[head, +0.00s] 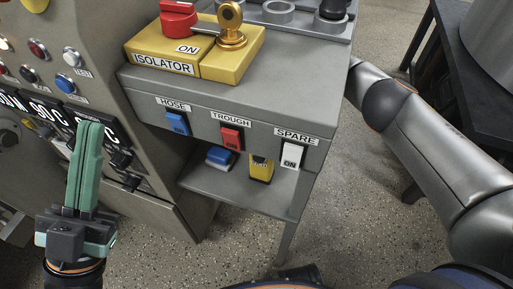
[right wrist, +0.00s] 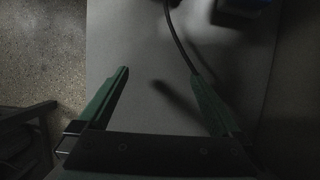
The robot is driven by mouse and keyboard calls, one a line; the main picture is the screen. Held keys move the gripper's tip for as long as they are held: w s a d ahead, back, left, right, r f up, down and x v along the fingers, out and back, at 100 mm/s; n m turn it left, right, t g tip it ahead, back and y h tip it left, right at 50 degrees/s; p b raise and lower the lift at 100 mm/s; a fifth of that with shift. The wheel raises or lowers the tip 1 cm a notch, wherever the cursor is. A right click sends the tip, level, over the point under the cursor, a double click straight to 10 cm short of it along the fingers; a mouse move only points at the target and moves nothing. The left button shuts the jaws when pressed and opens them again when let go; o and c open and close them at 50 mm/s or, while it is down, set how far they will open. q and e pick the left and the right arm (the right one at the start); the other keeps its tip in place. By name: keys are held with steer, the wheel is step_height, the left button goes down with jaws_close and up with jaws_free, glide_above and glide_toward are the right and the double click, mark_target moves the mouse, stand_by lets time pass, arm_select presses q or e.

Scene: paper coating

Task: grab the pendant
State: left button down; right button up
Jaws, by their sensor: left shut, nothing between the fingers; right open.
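A yellow handheld box (head: 261,168), which looks like the pendant, is on the grey shelf (head: 245,193) under the console; its upper end is partly hidden. My left gripper (head: 91,128) points up at the left, shut and empty, well away from it. My right arm reaches behind the console at the right, so its gripper is hidden in the head view. In the right wrist view my right gripper (right wrist: 157,75) is open over a grey surface. A dark cable (right wrist: 180,40) runs down to its right finger; I cannot tell whether they touch.
A blue object (head: 220,157) is on the same shelf; a blue thing (right wrist: 240,4) shows at the top of the right wrist view. The yellow isolator box (head: 160,55) is on the console top (head: 235,90). A dark table (head: 470,95) stands right.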

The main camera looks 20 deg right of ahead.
mark_target(263, 164)
steer(key=shift+s+a+p, duration=0.2)
steer(key=shift+s+a, duration=0.05)
steer(key=shift+s, duration=0.25)
steer(key=shift+s+a+p, duration=0.15)
steer(key=shift+s+a, duration=0.05)
steer(key=shift+s, duration=0.25)
steer(key=shift+s+a, duration=0.65)
steer(key=shift+s, duration=0.3)
steer(key=shift+s+a, duration=0.7)
steer(key=shift+s, duration=0.25)
steer(key=shift+s+a, duration=0.65)
steer(key=shift+s, duration=0.3)
steer(key=s+a, duration=0.1)
steer(key=s, duration=0.1)
steer(key=shift+s+a+f, duration=0.2)
steer(key=shift+s+a, duration=0.15)
steer(key=shift+a, duration=0.05)
steer(key=shift+x, duration=1.2)
steer(key=shift+c, duration=0.2)
steer(key=c, duration=1.5)
jaws_close()
steer(key=shift+r, duration=0.1)
